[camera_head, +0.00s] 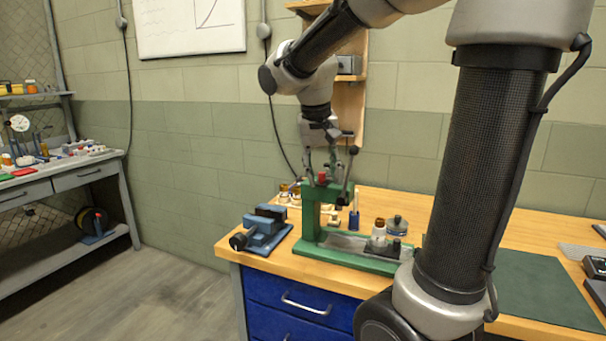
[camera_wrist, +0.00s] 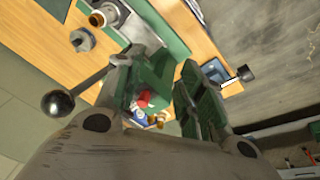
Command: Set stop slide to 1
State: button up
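A green press-like fixture (camera_head: 309,212) stands on the workbench, with a long green base (camera_head: 345,258) and an upright column. A small red piece (camera_head: 322,178) shows at the top of the column; it also shows in the wrist view (camera_wrist: 143,101). A lever with a dark ball knob (camera_wrist: 57,103) rises beside the column. I cannot tell which part is the stop slide, and no scale marks are readable. My gripper (camera_head: 321,168) points down just above the column, its fingers apart around the red piece. Contact cannot be seen.
A blue vise (camera_head: 264,231) stands left of the fixture. Small brown-capped bottles (camera_head: 289,191) stand behind. A green mat (camera_head: 540,290) lies farther right.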

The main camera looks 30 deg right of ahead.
aim_at(320, 173)
jog(key=w+d+r+m+h, duration=0.1)
jog(key=w+r+m+h, duration=0.1)
jog(key=w+r+m, duration=0.35)
jog(key=d+f+m, duration=0.1)
jog(key=f, duration=0.1)
jog(key=w+d+f+m, duration=0.1)
jog(key=f, duration=0.2)
jog(key=f+m, duration=0.1)
jog(key=f, duration=0.2)
jog(key=shift+w+d+f, duration=0.2)
jog(key=shift+w+d, duration=0.1)
jog(key=shift+d, duration=0.1)
grip_shut()
